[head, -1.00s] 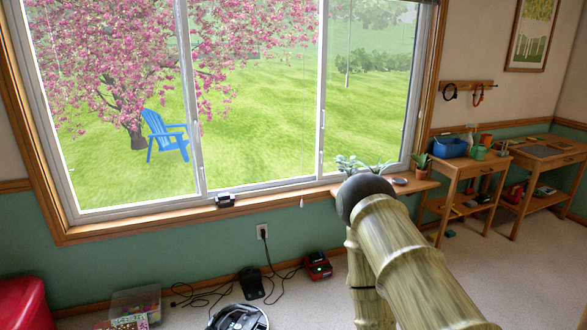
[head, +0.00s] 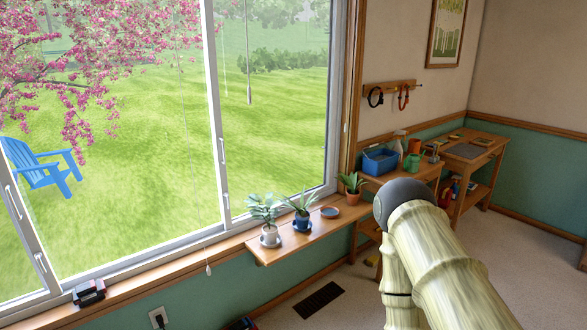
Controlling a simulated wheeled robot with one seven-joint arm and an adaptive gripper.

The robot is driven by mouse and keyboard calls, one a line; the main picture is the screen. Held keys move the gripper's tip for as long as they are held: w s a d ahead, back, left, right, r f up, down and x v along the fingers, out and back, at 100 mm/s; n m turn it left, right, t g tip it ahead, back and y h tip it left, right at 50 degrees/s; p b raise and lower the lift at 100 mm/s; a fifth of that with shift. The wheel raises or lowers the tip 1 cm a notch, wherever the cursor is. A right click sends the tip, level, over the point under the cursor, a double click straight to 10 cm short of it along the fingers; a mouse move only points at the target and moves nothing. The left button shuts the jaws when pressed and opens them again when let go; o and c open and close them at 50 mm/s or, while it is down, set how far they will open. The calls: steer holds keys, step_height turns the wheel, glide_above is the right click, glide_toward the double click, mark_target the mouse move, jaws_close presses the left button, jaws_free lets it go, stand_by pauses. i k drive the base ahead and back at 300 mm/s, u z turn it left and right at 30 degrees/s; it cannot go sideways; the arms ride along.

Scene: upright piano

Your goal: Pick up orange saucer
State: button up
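A small round saucer (head: 330,212) with an orange-brown rim and a bluish inside lies on the wooden window shelf (head: 262,255). It appears empty and stands apart to the right of two potted plants. My arm, with a dark round joint and pale ribbed links, rises at the lower right of the head view. My gripper is not in view, so what it holds cannot be seen.
A white-potted plant (head: 267,215) and a blue-potted plant (head: 303,210) stand on bluish saucers on the shelf. A terracotta-potted plant (head: 352,187) stands right of the orange-rimmed saucer. A workbench holds a blue bin (head: 380,161). A floor vent (head: 319,299) lies below.

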mark_target(328, 212)
steer(key=z, duration=0.05)
steer(key=i, duration=2.45)
steer(key=z, duration=0.05)
